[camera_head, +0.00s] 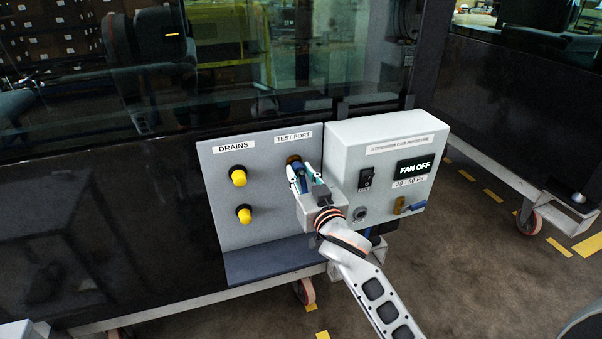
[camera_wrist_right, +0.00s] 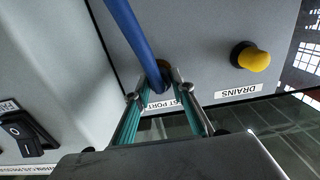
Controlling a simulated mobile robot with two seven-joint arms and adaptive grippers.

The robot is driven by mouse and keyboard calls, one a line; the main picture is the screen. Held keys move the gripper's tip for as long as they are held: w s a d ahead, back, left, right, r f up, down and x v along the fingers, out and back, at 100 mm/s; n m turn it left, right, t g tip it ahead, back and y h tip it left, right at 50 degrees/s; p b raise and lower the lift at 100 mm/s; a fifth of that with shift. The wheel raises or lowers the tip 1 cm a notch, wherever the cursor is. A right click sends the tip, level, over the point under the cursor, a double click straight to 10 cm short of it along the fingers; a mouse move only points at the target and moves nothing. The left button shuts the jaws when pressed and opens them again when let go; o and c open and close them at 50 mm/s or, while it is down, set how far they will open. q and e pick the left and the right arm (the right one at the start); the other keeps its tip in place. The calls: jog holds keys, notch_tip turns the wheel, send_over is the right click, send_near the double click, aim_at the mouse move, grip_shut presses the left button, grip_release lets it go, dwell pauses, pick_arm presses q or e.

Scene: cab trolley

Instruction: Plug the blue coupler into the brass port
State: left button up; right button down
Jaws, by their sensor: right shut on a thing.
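The blue coupler (camera_head: 300,170) is between the fingers of my right gripper (camera_head: 298,176), at the upper part of the grey panel below the TEST PORT label. The brass port (camera_head: 292,159) shows as a small brownish ring just beyond the coupler. In the right wrist view, my right gripper (camera_wrist_right: 168,97) is shut on the coupler (camera_wrist_right: 157,85), with a blue hose (camera_wrist_right: 130,30) running up from it. The brass port (camera_wrist_right: 163,66) is partly hidden behind the coupler. I cannot tell whether the coupler is seated in it. My left gripper is not in view.
Two yellow-capped drains (camera_head: 238,177) sit left on the panel (camera_head: 225,220). A dark ledge (camera_head: 265,258) lies below the panel.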

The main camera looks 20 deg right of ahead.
jog(key=shift+r+p, duration=0.1)
jog(key=shift+p, duration=0.6)
dwell(1.5)
jog(key=shift+w, duration=0.55)
dwell(0.3)
jog(key=c, duration=1.6)
grip_release()
jog(key=shift+c, duration=0.2)
jog(key=shift+s, duration=0.15)
jog(key=s, duration=1.1)
jog(key=shift+s+d, duration=0.2)
jog(key=shift+s, duration=0.2)
